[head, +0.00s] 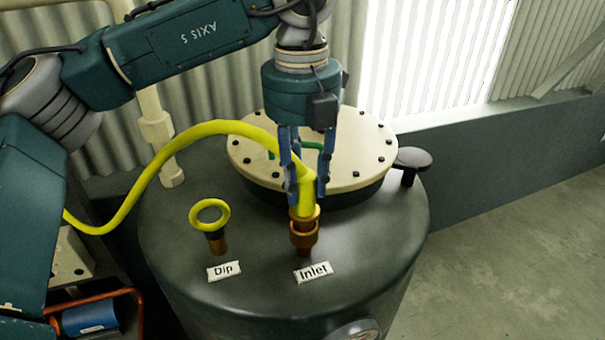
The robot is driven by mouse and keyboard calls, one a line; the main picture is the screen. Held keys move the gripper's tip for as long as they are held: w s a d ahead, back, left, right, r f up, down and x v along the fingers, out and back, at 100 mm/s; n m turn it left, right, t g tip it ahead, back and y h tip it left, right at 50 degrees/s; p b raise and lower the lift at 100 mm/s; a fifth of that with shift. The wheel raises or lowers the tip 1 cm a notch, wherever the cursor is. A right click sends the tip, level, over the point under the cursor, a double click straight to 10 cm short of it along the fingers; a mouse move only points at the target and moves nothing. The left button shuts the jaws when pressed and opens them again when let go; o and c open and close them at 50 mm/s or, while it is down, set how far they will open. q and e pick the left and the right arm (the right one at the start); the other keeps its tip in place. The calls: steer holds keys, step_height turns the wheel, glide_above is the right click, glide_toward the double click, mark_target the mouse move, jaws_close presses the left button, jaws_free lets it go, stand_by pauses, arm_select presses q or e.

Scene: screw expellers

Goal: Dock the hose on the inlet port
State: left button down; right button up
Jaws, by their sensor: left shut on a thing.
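My left gripper (308,197) is shut on the end of the yellow hose (222,127), above the front of the dark tank. The hose end points down and carries a brass coupling (304,232). The coupling is at the inlet port (304,252), just behind the label reading "Inlet" (313,273). It hides most of the port; only a small reddish part shows below it. I cannot tell whether the coupling is seated or just above the port. The hose arcs left and down behind my arm. My right gripper is not in view.
The tank (190,285) has a bolted cream lid (365,165), a black knob (411,162) and a yellow-ringed dipstick (210,222) by the "Dip" label (224,271). A cream pipe (157,130) stands behind left. A blue cylinder (88,316) is lower left. Floor at right is clear.

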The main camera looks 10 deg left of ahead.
arm_select(q)
steer(key=shift+s+f, duration=0.15)
steer(key=shift+f, duration=0.5)
steer(key=shift+a+b, duration=0.15)
steer(key=shift+b, duration=0.25)
stand_by(0.4)
steer(key=shift+w+r, duration=0.2)
steer(key=shift+r, duration=0.05)
stand_by(0.4)
steer(key=shift+w+a+r+p, duration=0.15)
steer(key=shift+w+r+p, duration=0.2)
steer(key=shift+r, duration=0.2)
steer(key=shift+s+r, duration=0.1)
steer(key=shift+r, duration=0.05)
steer(key=shift+s+d, duration=0.15)
steer(key=shift+d, duration=0.05)
stand_by(0.4)
